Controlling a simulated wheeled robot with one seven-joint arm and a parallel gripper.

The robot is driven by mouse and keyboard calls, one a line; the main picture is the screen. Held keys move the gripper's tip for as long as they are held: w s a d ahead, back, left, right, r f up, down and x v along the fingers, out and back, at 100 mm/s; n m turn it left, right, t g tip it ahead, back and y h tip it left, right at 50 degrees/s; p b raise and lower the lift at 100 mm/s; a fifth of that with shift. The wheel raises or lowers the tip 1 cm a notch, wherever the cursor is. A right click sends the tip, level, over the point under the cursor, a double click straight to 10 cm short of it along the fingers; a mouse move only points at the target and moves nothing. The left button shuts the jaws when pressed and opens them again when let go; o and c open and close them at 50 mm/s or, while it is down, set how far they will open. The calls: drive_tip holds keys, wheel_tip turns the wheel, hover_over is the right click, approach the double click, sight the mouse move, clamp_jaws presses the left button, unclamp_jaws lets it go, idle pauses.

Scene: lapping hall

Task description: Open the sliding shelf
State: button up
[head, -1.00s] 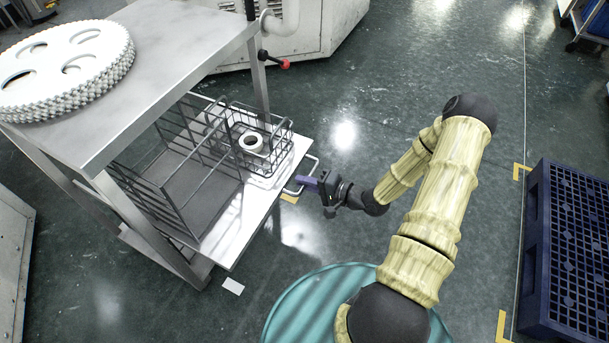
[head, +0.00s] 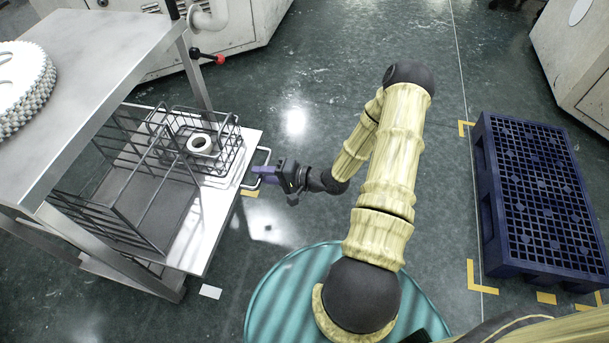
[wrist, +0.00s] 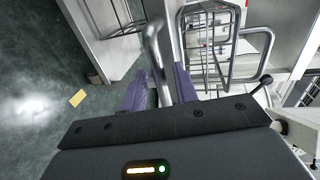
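The sliding shelf (head: 228,187) is a pale metal tray under the steel table, standing out past the table's right edge. Its looped metal handle (head: 264,152) is on the right edge. My gripper (head: 264,176) is at this handle, with its purple fingertips at the near part of the loop. In the wrist view, the handle bar (wrist: 153,48) runs between the two purple fingers (wrist: 160,88). They appear shut on it, though the exact contact is partly hidden by the gripper body.
A wire basket (head: 240,140) with a pale ring (head: 200,145) and a wire rack (head: 110,190) sit on the shelf. Toothed discs (head: 22,90) lie on the tabletop (head: 95,70). A blue pallet (head: 545,205) lies right.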

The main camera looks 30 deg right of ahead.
drive_tip(key=p+v, duration=0.4)
drive_tip(key=v, duration=1.3)
drive_tip(key=shift+p, duration=0.4)
drive_tip(key=shift+a, duration=0.1)
